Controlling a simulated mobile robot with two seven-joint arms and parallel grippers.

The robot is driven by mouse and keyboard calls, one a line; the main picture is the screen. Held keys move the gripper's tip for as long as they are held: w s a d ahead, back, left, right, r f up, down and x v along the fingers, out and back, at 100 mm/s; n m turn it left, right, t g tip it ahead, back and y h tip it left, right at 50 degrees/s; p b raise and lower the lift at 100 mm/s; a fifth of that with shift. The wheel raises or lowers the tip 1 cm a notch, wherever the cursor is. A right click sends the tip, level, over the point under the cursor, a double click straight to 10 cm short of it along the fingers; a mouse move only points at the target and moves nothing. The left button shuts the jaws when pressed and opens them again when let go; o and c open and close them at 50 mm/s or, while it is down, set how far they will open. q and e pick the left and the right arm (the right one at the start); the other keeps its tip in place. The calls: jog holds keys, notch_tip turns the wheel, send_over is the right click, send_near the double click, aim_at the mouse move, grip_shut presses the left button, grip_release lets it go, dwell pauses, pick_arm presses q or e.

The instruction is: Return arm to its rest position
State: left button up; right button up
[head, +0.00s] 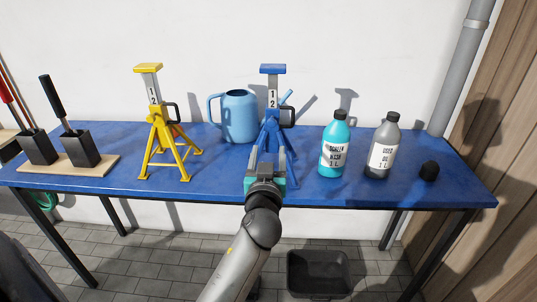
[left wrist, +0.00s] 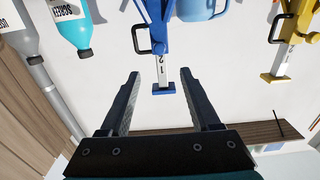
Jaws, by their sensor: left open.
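My left gripper (head: 266,158) is at the front edge of the blue workbench, in front of the blue jack stand (head: 272,98). In the left wrist view, its two fingers (left wrist: 160,75) are spread apart with nothing held between them. The blue stand's post (left wrist: 163,65) shows upside down beyond the gap, apart from the fingers. In the head view, the gripper hides part of the stand's legs. My left arm reaches up from the bottom middle. My right gripper is in neither view.
A wooden block with black holders (head: 113,163) sits left. A dark crate (head: 318,273) stands on the floor.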

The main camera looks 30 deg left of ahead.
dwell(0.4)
pick_arm(q)
jog(key=s+d+f+m+g+h, duration=0.1)
jog(key=d+f+m+g+h, duration=0.15)
jog(key=f, duration=0.85)
jog(key=s+d+f+m+g+h, duration=0.1)
jog(key=d+f+m+h, duration=0.15)
jog(key=f, duration=0.75)
jog(key=s+d+f+m+g+h, duration=0.1)
jog(key=s+d+f+g, duration=0.1)
jog(key=s+f, duration=0.45)
jog(key=s+d+f+g+h, duration=0.1)
jog(key=s+d+f+g, duration=0.15)
jog(key=f, duration=0.75)
jog(key=s+f+g, duration=0.2)
jog(key=s+f, duration=0.3)
jog(key=s, duration=0.6)
jog(key=s+d+f+m+g+h, duration=0.1)
jog(key=s+f+g, duration=0.1)
jog(key=s+f, duration=0.4)
jog(key=s+d+f+m+g+h, duration=0.1)
jog(key=s+f, duration=0.5)
jog(key=s, duration=1.1)
jog(key=shift+d+g+b, duration=0.2)
jog(key=shift+g+b, duration=0.1)
jog(key=shift+g, duration=0.5)
jog(key=shift+f, duration=0.1)
